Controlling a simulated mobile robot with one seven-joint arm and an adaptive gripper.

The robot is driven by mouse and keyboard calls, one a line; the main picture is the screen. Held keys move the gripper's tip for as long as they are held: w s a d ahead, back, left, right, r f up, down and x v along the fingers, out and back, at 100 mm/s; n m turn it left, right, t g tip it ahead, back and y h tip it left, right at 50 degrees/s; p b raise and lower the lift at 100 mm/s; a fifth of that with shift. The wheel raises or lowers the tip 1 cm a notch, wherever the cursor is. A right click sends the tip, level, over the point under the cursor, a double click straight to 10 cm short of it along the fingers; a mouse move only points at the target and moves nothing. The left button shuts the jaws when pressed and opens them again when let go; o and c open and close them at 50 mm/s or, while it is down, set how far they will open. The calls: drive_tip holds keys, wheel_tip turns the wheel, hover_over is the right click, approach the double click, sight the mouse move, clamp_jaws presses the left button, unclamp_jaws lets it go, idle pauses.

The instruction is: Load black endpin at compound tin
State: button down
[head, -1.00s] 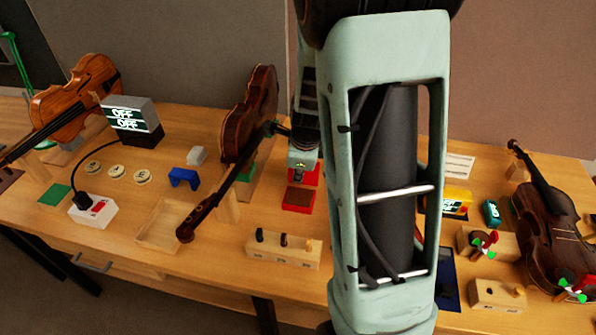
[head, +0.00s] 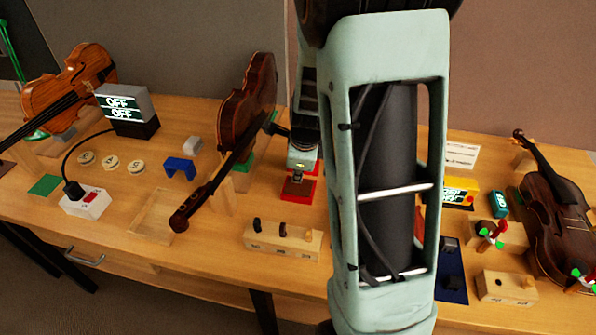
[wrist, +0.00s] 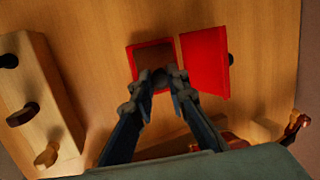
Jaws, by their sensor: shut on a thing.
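The compound tin is an open square red tin with dark brown compound inside. It stands on the bench under my gripper in the head view (head: 297,193) and at upper centre in the wrist view (wrist: 133,61). Its red lid (wrist: 205,62) lies beside it. My gripper (wrist: 160,78) is shut on a small dark piece, apparently the black endpin (wrist: 160,75), right over the tin's near part. The fingers hide most of the piece; I cannot tell whether it touches the compound. In the head view my gripper (head: 299,172) points down over the tin.
A wooden rack (head: 284,250) with dark and light pieces stands in front of the tin. A violin (head: 245,105) on a stand is close left. A blue bracket (head: 180,167) and wooden tray (head: 150,225) lie farther left. My arm hides the bench to the right.

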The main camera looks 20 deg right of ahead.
drive_tip(key=shift+f+b, duration=0.5)
drive_tip(key=shift+f, duration=0.25)
idle(1.5)
wheel_tip(320, 180, up, 7)
drive_tip(key=p, duration=0.7)
drive_tip(key=shift+r, duration=0.15)
idle(0.7)
drive_tip(key=shift+s+a+f+n, duration=0.1)
drive_tip(key=shift+a+f+n, duration=0.15)
drive_tip(key=shift+n, duration=0.55)
drive_tip(key=s+a+n+g+y, duration=0.2)
drive_tip(key=a+n, duration=0.2)
drive_tip(key=n, duration=0.7)
drive_tip(key=s+a+n+g+y, duration=0.1)
drive_tip(key=a+n+g+y, duration=0.1)
drive_tip(key=n, duration=0.9)
drive_tip(key=a+g, duration=0.1)
drive_tip(key=a, duration=0.1)
drive_tip(key=shift+s+a+g+y, duration=0.3)
drive_tip(key=shift+s+a, duration=0.05)
drive_tip(key=shift+a, duration=0.05)
